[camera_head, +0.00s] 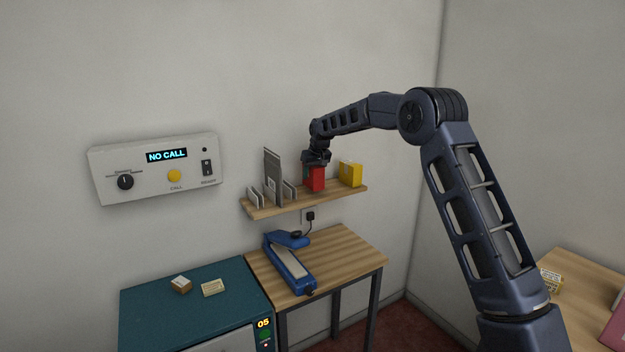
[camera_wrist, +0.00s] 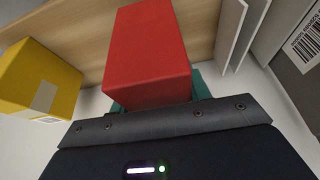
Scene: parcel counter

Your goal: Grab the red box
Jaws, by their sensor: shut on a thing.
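The red box (camera_head: 315,178) is upright at the wooden wall shelf (camera_head: 330,196), between grey upright pieces and a yellow box. My gripper (camera_head: 314,160) is over it from above and shut on it. In the wrist view the red box (camera_wrist: 148,55) sticks out beyond the dark gripper body, with teal finger parts (camera_wrist: 200,88) beside its near end. The fingertips are mostly hidden by the box and the gripper body. I cannot tell whether the box still touches the shelf.
The yellow box (camera_head: 350,173) stands close on the right; grey envelopes or plates (camera_head: 272,178) stand on the left. Below are a blue tool (camera_head: 289,262) on a wooden table (camera_head: 345,250) and a teal cabinet (camera_head: 150,308). A white call panel (camera_head: 157,170) is on the wall.

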